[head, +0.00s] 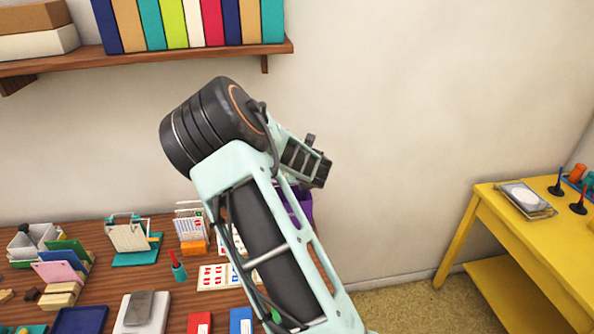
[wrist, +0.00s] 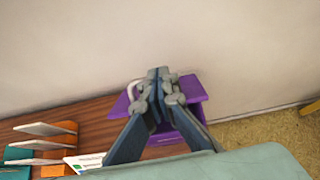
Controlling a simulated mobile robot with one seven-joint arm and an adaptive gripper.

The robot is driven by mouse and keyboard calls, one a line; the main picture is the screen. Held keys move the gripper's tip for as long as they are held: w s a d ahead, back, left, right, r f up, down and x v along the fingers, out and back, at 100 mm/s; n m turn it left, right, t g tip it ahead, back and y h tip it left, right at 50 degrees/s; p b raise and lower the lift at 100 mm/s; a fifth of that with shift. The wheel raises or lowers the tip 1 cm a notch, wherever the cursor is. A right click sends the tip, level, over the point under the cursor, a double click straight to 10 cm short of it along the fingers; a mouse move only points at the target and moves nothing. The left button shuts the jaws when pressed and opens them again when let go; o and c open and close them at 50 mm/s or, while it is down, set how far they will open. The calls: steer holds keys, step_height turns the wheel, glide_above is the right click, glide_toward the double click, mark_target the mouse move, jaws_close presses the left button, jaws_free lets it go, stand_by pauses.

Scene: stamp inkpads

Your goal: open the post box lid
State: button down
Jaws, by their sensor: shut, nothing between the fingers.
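The purple post box (wrist: 188,88) stands at the right end of the wooden table in the wrist view. Its wider top looks like a lid lying down on the body, but my fingers cover its middle. In the head view only a strip of the purple box (head: 304,203) shows behind my arm. My gripper (wrist: 160,73) is shut and empty, in front of the box top as the wrist camera sees it. In the head view my gripper (head: 322,172) is above the box. I cannot tell whether the fingertips touch the lid. A pale curved piece shows beside the left finger.
The wooden table (head: 88,227) holds stamp pads, card racks and papers at left. Orange and teal holders (wrist: 60,138) with cards stand left of the box. The wall (head: 400,120) is close behind. A yellow table (head: 510,240) stands right, across open floor.

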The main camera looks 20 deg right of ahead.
steer(key=shift+w+d+r+b, duration=0.15)
steer(key=shift+w+r+b, duration=0.05)
steer(key=shift+w, duration=0.6)
steer(key=shift+w+d+r+b, duration=0.2)
steer(key=shift+w+b, duration=0.05)
steer(key=shift+w, duration=0.6)
steer(key=shift+w+d+r+b, duration=0.15)
steer(key=shift+w+r+b, duration=0.05)
steer(key=shift+w, duration=0.6)
steer(key=shift+w+d+f, duration=0.1)
steer(key=shift+w+d, duration=0.05)
steer(key=shift+w, duration=0.7)
steer(key=shift+w+d, duration=0.15)
steer(key=shift+w, duration=0.65)
